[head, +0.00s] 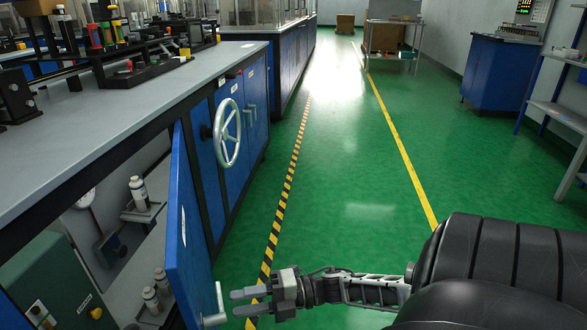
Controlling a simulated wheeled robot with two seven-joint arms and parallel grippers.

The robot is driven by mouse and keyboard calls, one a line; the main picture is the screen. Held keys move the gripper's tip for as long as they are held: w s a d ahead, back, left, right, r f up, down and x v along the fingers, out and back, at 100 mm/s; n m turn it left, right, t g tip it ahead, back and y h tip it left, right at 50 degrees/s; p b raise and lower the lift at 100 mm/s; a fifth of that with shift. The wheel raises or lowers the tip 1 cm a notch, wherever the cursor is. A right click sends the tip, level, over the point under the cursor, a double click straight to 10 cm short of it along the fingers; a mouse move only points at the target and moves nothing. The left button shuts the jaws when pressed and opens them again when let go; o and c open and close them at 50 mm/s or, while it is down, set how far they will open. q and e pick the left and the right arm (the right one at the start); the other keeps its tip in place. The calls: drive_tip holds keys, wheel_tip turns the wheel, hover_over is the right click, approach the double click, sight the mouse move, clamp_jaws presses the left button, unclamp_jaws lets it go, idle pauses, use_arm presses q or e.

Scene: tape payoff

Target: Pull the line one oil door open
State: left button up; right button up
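The blue oil door (186,215) stands swung open from the blue machine cabinet at the lower left. Its light metal handle (219,303) sticks out low on the right side of the door. My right gripper (234,302) points left, just right of the handle. Its two fingers are apart with nothing visible between them, and the fingertips look clear of the handle. The open cabinet shows white bottles (139,193), a round gauge (85,198) and a green box (55,285). My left gripper is not in view.
A handwheel (227,133) juts from the cabinet front beyond the door. The worktop (130,100) overhangs the opening. Green floor (350,190) with a black-yellow striped line (283,194) is clear to the right. A blue cabinet (496,75) and a shelf rack (560,112) stand farther right.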

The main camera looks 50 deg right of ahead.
drive_tip(key=v, duration=1.1)
